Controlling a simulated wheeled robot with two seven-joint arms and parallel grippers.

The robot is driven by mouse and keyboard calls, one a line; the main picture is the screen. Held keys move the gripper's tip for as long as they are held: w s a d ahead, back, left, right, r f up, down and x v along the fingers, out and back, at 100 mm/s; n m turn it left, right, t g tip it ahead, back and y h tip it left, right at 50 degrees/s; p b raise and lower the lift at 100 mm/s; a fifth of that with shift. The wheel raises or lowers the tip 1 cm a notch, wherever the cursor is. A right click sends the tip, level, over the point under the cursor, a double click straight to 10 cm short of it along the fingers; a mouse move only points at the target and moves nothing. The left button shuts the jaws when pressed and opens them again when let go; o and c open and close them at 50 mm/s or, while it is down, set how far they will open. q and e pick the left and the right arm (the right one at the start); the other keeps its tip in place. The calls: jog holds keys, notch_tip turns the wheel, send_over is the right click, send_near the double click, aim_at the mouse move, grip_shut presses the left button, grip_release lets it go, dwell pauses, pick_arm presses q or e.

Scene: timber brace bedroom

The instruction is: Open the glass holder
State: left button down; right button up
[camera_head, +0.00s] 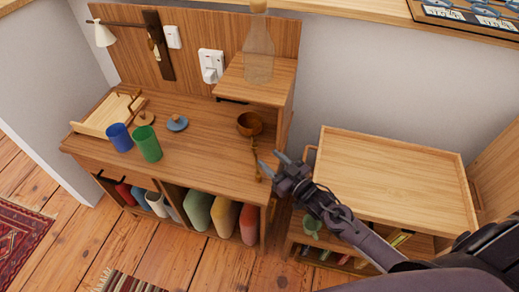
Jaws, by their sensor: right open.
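My right gripper (270,162) is open and empty. It is in front of the desk's right side, with its fingertips close to a wooden spoon (256,160); I cannot tell whether they touch. I cannot tell for sure which thing is the glass holder. A shallow light wooden tray (92,127) with raised sides sits at the desk's back left. A blue cup (119,138) and a green cup (147,145) stand in front of it. A clear bottle (258,58) with a wooden top stands on the raised shelf. My left gripper is not in view.
A brown bowl (249,124) sits behind the spoon on the desk (196,165). Colored items fill the shelf below. A tray-topped cart (395,180) stands at right, partly behind my right arm.

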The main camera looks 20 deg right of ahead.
aim_at(257, 148)
jog(key=x, duration=0.6)
jog(key=shift+s, duration=0.1)
grip_shut()
